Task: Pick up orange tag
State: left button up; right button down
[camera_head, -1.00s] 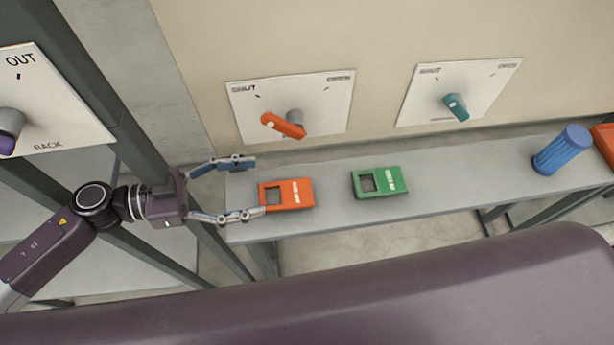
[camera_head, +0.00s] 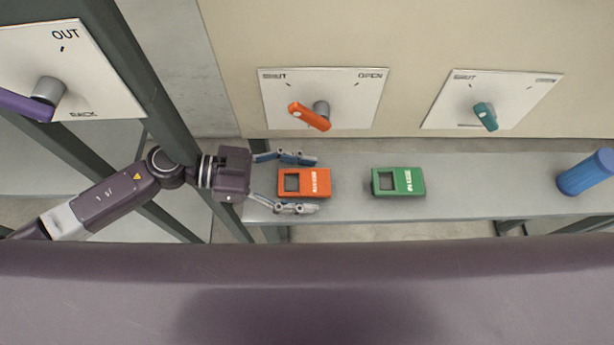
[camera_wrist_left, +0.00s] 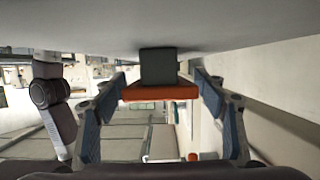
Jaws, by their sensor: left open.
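The orange tag (camera_head: 318,182), a flat block with a square window at its left end, lies on the grey shelf (camera_head: 452,206). My left gripper (camera_head: 307,184) is open, with one finger on the far side of the tag and one on the near side, around its left part. In the left wrist view the orange tag (camera_wrist_left: 150,94) sits between the two spread fingers (camera_wrist_left: 165,108). Whether either finger touches it I cannot tell. My right gripper is not in view.
A green tag (camera_head: 408,182) lies to the right on the shelf, with a blue ribbed cylinder (camera_head: 584,173) farther right. On the wall are an orange lever (camera_head: 309,116) and a teal lever (camera_head: 486,117). A purple lever (camera_head: 27,104) is at left.

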aim_at(304, 181)
pick_arm(q)
jog(key=c, duration=1.2)
jog(key=shift+r, duration=0.1)
jog(key=shift+c, duration=0.2)
jog(key=shift+r, duration=0.6)
notch_tip(304, 181, up, 2)
jog(key=shift+w+r, duration=0.1)
jog(key=shift+r, duration=0.1)
jog(key=s+b, duration=0.1)
jog(key=s, duration=1.7)
jog(key=shift+f+b, duration=0.15)
jog(key=shift+b, duration=0.2)
